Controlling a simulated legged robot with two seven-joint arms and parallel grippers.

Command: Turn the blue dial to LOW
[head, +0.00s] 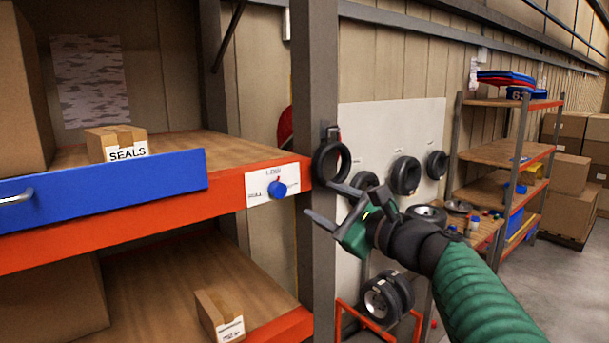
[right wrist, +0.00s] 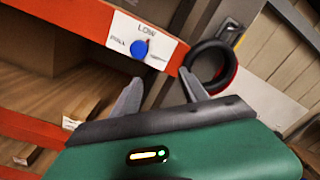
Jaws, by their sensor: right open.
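The blue dial (head: 277,189) sits on a white label plate (head: 258,192) on the orange shelf beam. LOW is printed above the dial, and FULL appears to be printed at its left. A small red mark shows at the dial's top, near LOW. In the right wrist view the dial (right wrist: 138,48) is beyond the fingertips, a little left of centre. My right gripper (head: 332,205) is open and empty, to the right of the dial and apart from it. Its two grey fingers (right wrist: 160,82) point toward the beam. My left gripper is not in view.
A grey post (head: 317,90) with a hanging black ring (head: 331,160) stands right of the dial. A blue drawer front (head: 110,190) with a handle is at the left, with a SEALS box (head: 117,143) behind it. Tyres hang on a white panel (head: 420,120) further back.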

